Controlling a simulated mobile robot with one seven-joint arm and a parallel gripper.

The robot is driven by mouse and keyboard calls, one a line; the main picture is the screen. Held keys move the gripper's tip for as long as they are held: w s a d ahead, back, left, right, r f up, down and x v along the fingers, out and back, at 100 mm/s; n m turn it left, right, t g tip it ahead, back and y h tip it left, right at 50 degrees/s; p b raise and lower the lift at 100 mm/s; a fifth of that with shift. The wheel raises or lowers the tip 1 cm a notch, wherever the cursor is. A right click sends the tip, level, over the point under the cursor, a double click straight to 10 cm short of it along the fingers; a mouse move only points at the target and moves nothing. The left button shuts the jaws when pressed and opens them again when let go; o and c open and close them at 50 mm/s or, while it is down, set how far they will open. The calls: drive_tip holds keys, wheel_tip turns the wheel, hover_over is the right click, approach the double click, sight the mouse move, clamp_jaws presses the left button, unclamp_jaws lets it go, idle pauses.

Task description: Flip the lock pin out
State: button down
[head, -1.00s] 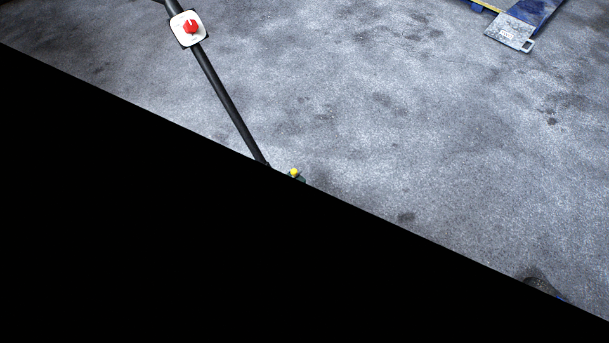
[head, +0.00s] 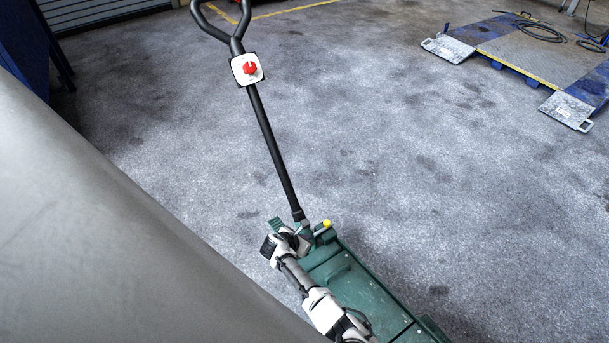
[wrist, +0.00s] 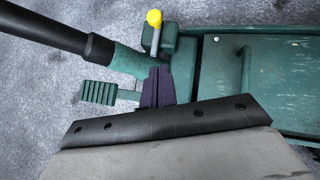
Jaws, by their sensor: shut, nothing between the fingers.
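The lock pin has a yellow knob (head: 326,223) on a thin metal shaft and sits at the foot of the jack's handle. In the wrist view the pin (wrist: 154,19) stands at top centre, its shaft running down toward my fingertips. My gripper (wrist: 158,70) is shut and empty, its dark fingers just below the shaft; I cannot tell whether they touch it. The green trolley jack (head: 350,290) lies under my arm in the head view. Its black handle (head: 270,135) rises to the upper left. My fingertips are hard to make out in the head view.
A ribbed green pedal (wrist: 98,93) sticks out left of my fingers. A red knob on a white plate (head: 248,69) is on the handle. A blue lift platform (head: 535,50) stands at the back right. The grey floor between is clear.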

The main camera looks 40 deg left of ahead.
drive_tip(key=b+x, duration=0.7)
drive_tip(key=shift+f, duration=0.2)
drive_tip(key=shift+w+r+b, duration=0.15)
drive_tip(key=shift+w+b, duration=1.75)
drive_tip(key=shift+w, duration=0.2)
drive_tip(key=shift+w+d, duration=0.25)
drive_tip(key=shift+w, duration=0.4)
drive_tip(key=shift+w+d, duration=0.25)
drive_tip(key=shift+w, duration=0.4)
drive_tip(key=shift+w+d, duration=0.25)
drive_tip(key=shift+w, duration=0.45)
drive_tip(key=shift+r, duration=0.1)
drive_tip(key=s+r+p, duration=0.5)
drive_tip(key=s+r, duration=0.1)
drive_tip(key=s, duration=0.5)
drive_tip(key=shift+s+a+r, duration=0.2)
drive_tip(key=shift+s+r, duration=0.05)
drive_tip(key=shift+r, duration=0.15)
